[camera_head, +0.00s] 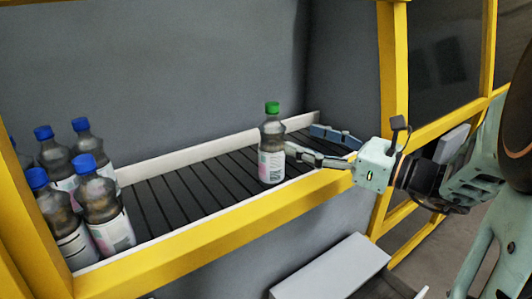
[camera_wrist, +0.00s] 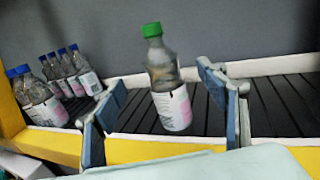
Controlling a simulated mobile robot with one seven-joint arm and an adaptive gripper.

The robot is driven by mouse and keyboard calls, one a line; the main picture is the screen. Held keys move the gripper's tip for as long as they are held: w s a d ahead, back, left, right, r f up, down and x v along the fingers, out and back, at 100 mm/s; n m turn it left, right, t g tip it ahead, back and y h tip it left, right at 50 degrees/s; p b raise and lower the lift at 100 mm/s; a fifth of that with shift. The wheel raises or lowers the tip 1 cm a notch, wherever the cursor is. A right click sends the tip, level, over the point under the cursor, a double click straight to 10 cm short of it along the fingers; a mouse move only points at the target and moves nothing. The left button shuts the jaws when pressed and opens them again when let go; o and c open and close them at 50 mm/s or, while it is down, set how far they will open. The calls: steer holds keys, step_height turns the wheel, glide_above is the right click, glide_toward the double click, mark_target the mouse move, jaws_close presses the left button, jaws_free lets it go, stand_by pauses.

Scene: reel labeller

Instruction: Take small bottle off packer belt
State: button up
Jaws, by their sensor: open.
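The small bottle (camera_head: 271,150) with a green cap and a white and pink label stands upright on the black slatted packer belt (camera_head: 190,190), apart from the other bottles. My gripper (camera_head: 310,145) is to the right of the bottle in the head view, with its fingers reaching toward it. In the wrist view the bottle (camera_wrist: 170,85) appears between and beyond the two blue-padded fingers of my open gripper (camera_wrist: 165,120). No finger visibly presses on the bottle.
Several blue-capped bottles (camera_head: 95,205) stand grouped at the left end of the belt. A yellow frame rail (camera_head: 220,235) runs along the front, and a yellow post (camera_head: 393,70) rises at the right. A white rail and grey wall (camera_head: 180,70) lie behind. A light grey box (camera_head: 330,268) is below the front rail.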

mark_target(272, 131)
steer(key=x, duration=0.9)
steer(key=shift+w+a+f, duration=0.2)
steer(key=shift+f, duration=0.1)
steer(key=shift+r, duration=0.1)
jaws_close()
